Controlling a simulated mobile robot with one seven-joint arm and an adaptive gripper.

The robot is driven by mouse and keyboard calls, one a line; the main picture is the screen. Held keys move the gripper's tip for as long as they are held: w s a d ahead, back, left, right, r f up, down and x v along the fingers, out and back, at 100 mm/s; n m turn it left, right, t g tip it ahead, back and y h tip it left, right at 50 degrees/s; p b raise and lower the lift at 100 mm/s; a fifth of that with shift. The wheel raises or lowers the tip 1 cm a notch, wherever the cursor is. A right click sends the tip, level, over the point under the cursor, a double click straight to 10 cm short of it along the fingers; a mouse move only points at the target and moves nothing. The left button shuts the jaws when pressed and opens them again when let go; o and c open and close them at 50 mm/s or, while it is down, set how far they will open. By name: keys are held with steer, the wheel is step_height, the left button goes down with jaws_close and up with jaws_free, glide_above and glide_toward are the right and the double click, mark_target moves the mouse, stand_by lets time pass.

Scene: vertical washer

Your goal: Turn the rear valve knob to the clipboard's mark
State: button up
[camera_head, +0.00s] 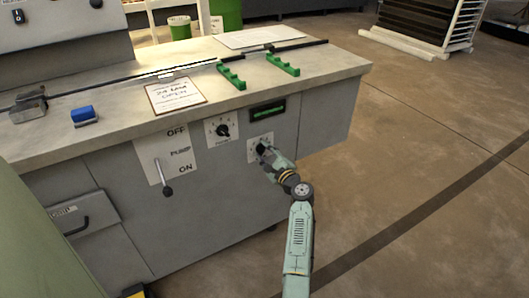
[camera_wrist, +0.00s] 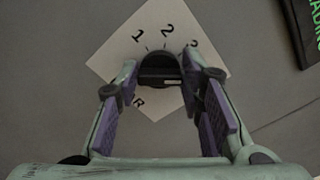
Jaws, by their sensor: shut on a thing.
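My gripper (camera_head: 264,151) reaches the right dial plate on the washer's front panel. In the wrist view my gripper (camera_wrist: 162,82) has its fingers closed on a black round knob (camera_wrist: 160,66), one on each side. The knob's white plate (camera_wrist: 125,52) shows the numbers 1, 2 and 3 and a partly hidden letter R. The knob's pointer direction is not clear. A second black knob (camera_head: 222,130) on a white plate is to the left, untouched. A clipboard (camera_head: 175,94) lies on the worktop with handwriting that seems to include "OPEN"; its mark is too small to read surely.
A pump lever (camera_head: 168,190) sits at the ON end of its plate. A dark green display (camera_head: 267,110) is above the held knob. Green clamps (camera_head: 230,76) and a blue block (camera_head: 84,115) are on the worktop.

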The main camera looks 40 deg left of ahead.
stand_by(0.3)
steer(key=o, duration=1.2)
steer(key=shift+c, duration=0.2)
steer(key=shift+d, duration=0.1)
steer(key=v, duration=1.1)
steer(key=shift+s+d, duration=0.15)
steer(key=shift+d, duration=0.25)
